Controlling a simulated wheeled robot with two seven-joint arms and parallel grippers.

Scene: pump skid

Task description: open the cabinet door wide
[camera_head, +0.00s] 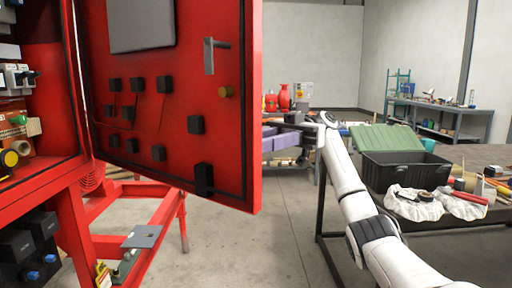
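The red cabinet (40,180) stands at the left. Its red door (170,60) is hinged near the cabinet's right side and stands open, its inner face towards me. The door carries several black blocks, a grey plate, a metal handle (215,56) and a brass-coloured knob. My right arm reaches in from the lower right. Its gripper (283,140) is just right of the door's free edge, small and partly dark. I cannot tell whether it touches the door or whether its fingers are open. My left gripper is not in view.
A dark table (480,155) at the right holds a black crate (400,170) with a green lid, white gloves and tools. A grey workbench (440,108) stands against the back wall. The red skid frame (150,190) stands below the door. Grey floor is clear in the middle.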

